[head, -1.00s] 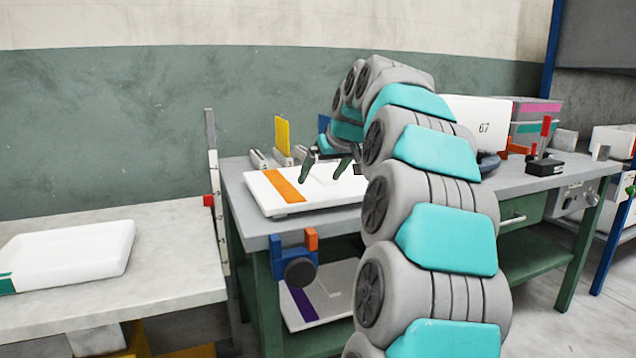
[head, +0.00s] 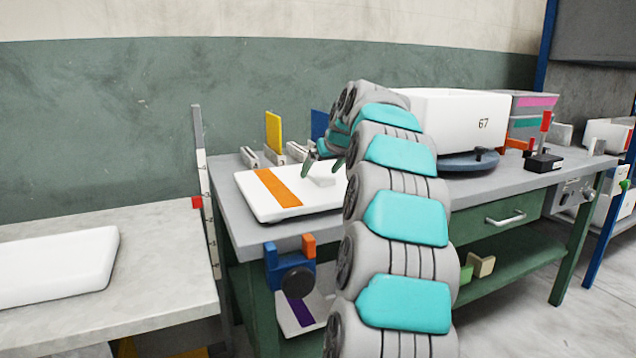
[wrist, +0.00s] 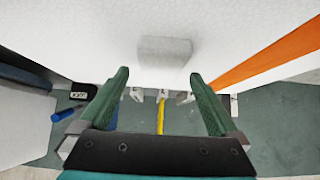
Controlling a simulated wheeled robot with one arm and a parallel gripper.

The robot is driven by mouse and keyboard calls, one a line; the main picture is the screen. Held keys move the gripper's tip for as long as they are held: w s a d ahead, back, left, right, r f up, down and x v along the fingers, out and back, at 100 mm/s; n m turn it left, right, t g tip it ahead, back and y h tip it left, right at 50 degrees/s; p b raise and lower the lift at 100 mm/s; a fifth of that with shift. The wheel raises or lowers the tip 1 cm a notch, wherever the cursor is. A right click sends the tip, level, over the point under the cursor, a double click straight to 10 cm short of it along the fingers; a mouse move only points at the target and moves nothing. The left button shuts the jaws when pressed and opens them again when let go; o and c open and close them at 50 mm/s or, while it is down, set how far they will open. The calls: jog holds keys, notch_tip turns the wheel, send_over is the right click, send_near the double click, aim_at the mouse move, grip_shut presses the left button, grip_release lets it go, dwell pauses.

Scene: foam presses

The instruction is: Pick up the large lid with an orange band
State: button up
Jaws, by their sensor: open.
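The large white lid with an orange band (head: 261,197) lies flat on the grey workbench in the head view. A raised block-shaped handle (head: 322,177) stands on its top, near the middle. My gripper (head: 338,167) is open above the lid, with its green fingers close to the handle. In the wrist view the handle (wrist: 165,52) lies ahead of and between the open fingers of my gripper (wrist: 163,82), and nothing is held. The orange band (wrist: 275,55) runs along the right there. My arm hides the lid's right part in the head view.
A white box marked 67 (head: 465,122) stands on a dark round base at the right. Yellow (head: 273,132) and blue upright plates stand behind the lid. Another white lid (head: 50,268) lies on the left table. A lid with a purple band (head: 300,312) is on the shelf below.

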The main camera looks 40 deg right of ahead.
jog(key=shift+w+f, duration=0.1)
jog(key=c, duration=1.5)
